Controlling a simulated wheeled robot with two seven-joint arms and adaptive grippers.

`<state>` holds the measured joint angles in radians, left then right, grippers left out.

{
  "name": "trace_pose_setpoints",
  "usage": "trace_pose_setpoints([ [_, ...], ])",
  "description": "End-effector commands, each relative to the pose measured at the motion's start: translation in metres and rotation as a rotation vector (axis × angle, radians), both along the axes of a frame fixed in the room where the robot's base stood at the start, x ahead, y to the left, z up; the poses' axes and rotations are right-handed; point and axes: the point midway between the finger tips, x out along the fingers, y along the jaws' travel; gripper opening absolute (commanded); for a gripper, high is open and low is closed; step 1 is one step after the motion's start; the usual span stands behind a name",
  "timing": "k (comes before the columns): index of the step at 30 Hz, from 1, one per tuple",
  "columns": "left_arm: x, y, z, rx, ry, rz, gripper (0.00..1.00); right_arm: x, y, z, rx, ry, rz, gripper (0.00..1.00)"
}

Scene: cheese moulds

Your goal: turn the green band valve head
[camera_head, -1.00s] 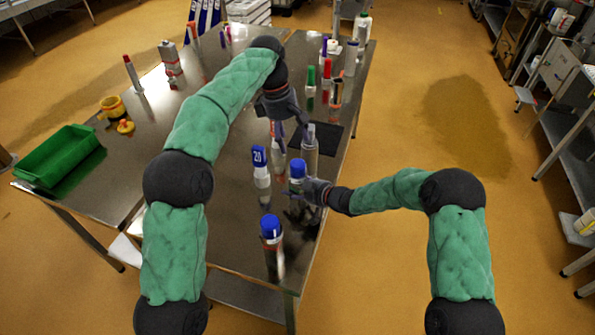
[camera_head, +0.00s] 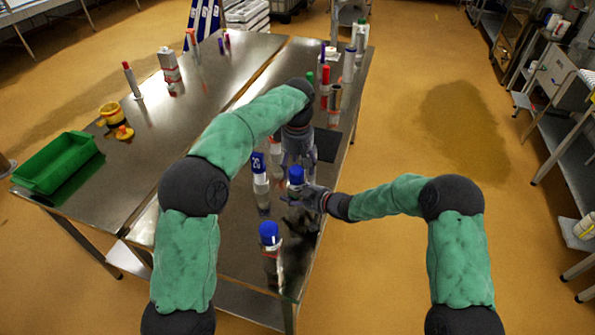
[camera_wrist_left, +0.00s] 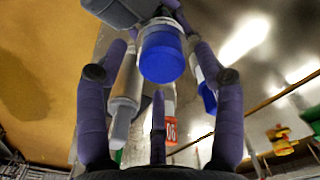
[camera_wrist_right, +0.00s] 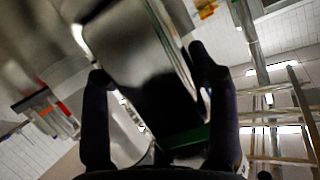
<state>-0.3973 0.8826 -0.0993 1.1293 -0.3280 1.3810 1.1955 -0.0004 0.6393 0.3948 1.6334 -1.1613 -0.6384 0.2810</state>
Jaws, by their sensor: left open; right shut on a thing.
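The blue head (camera_head: 296,175) of an upright valve stands up out of my right gripper (camera_head: 303,198). In the right wrist view that gripper is shut on its dark, shiny body, where a green band (camera_wrist_right: 190,137) crosses. My left gripper (camera_head: 299,158) is open, just behind and above the blue head. In the left wrist view the blue head (camera_wrist_left: 162,52) lies between the spread fingers, apart from them as far as I can tell. The valve's lower part is hidden by my right gripper.
A blue-topped piece marked 20 (camera_head: 260,168) stands close left, and another blue-topped piece (camera_head: 270,240) in front. Several pieces stand at the back right, including a red-topped one (camera_head: 325,80). A green bin (camera_head: 55,165) and yellow parts (camera_head: 112,112) sit left.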

Motion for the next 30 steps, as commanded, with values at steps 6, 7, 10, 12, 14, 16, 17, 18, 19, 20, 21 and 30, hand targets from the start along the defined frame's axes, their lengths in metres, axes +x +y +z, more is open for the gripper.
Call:
trace_pose_setpoints([
  [6,0.0,0.0,-0.022,0.0,0.0,0.0,0.68,-0.002,0.001,-0.004,-0.002,0.008,0.001,0.09],
  [7,0.0,0.0,-0.023,0.001,-0.001,0.0,0.68,-0.002,0.001,-0.004,-0.002,0.008,0.001,0.09],
  [10,0.0,0.0,-0.026,0.0,-0.001,0.0,0.68,-0.002,0.001,-0.004,-0.002,0.008,0.001,0.09],
  [12,0.0,0.0,-0.027,0.0,-0.001,0.0,0.68,-0.002,0.001,-0.004,-0.002,0.008,0.001,0.09],
  [14,0.0,0.0,-0.027,0.0,-0.001,0.0,0.68,-0.002,0.001,-0.004,-0.002,0.008,0.001,0.09],
  [16,0.0,0.0,-0.027,0.0,-0.001,0.0,0.68,-0.002,0.001,-0.004,-0.002,0.008,0.002,0.09],
  [17,0.0,0.0,-0.027,0.0,-0.001,0.0,0.68,-0.003,0.001,-0.004,-0.002,0.008,0.002,0.09],
  [18,0.0,0.0,-0.027,-0.001,-0.001,0.0,0.63,-0.003,0.001,-0.004,-0.002,0.008,0.002,0.09],
  [19,0.0,0.0,-0.027,-0.001,-0.001,0.0,0.54,-0.003,0.001,-0.004,-0.002,0.008,0.002,0.09],
  [20,0.0,0.0,-0.027,-0.001,-0.001,0.0,0.46,-0.003,0.001,-0.004,-0.002,0.008,0.002,0.09],
  [21,0.0,0.0,-0.027,-0.001,-0.001,0.0,0.34,-0.003,0.001,-0.004,-0.002,0.009,0.002,0.09],
  [30,-0.002,-0.001,-0.027,-0.001,0.004,-0.001,0.13,-0.002,0.0,-0.005,-0.002,0.01,0.0,0.09],
])
